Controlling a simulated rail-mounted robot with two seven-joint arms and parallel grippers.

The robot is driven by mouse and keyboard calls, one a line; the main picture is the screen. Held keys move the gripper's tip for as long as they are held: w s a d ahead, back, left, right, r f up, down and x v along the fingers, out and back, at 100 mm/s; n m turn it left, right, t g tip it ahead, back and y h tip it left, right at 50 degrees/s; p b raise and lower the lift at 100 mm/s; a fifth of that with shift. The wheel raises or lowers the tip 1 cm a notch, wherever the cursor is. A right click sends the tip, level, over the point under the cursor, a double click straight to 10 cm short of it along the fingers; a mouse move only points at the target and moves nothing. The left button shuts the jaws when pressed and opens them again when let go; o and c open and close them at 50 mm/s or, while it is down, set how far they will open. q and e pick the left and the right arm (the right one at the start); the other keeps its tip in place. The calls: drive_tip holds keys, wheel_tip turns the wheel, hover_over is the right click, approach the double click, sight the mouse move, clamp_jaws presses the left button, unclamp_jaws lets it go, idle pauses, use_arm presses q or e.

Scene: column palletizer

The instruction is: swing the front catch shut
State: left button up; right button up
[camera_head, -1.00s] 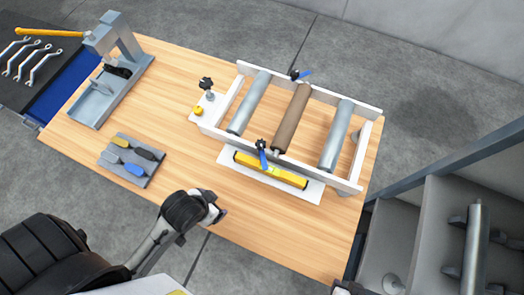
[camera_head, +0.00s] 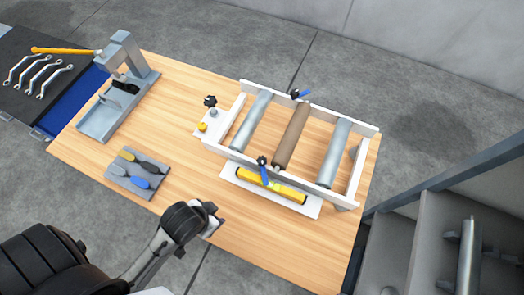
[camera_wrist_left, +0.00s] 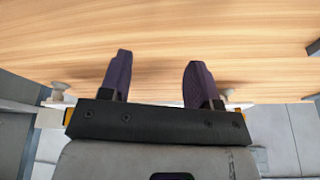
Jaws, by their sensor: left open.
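The front catch (camera_head: 263,172) is a blue lever on a black knob at the front rail of a white roller frame (camera_head: 230,153). Its lever slants down and outward over the yellow level. A matching back catch (camera_head: 301,94) sits on the rear rail, its blue lever pointing right. A brown roller (camera_head: 291,137) lies across the frame between two grey ones. My left gripper (camera_head: 218,221) is open and empty over the front table edge, left of and nearer than the front catch. In the left wrist view its two fingers (camera_wrist_left: 157,75) are apart above bare wood.
A yellow level (camera_head: 283,191) lies on a white strip before the frame. A tool pad (camera_head: 116,180) and a grey press stand (camera_head: 93,125) occupy the left of the wooden table (camera_head: 180,110). A grey shelf unit (camera_head: 430,205) stands at the right. The front middle is clear.

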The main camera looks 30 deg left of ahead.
use_arm(q)
drive_tip(key=w+r+t+p, duration=0.1)
drive_tip(key=w+r+p, duration=0.3)
drive_tip(key=r+p, duration=0.75)
drive_tip(key=w+r+t+p, duration=0.1)
drive_tip(key=w+r+p, duration=0.2)
drive_tip(key=r+p, duration=0.8)
use_arm(e)
wheel_tip(320, 180, up, 22)
drive_tip(key=b, duration=0.3)
use_arm(q)
drive_tip(key=w+d+r+m+t+h+b, duration=0.1)
drive_tip(key=w+d+r+m+t+b, duration=0.15)
drive_tip(key=w+r, duration=0.7)
drive_tip(key=m+g+y+b, duration=0.1)
drive_tip(key=m+g+b, duration=0.7)
drive_tip(key=m, duration=0.5)
hover_over(262, 159)
wheel_tip(262, 159, down, 9)
drive_tip(key=shift+n, duration=0.25)
wheel_tip(262, 159, down, 14)
drive_tip(key=shift+s+r, duration=0.1)
use_arm(e)
wheel_tip(262, 159, down, 10)
use_arm(q)
drive_tip(key=shift+c, duration=0.5)
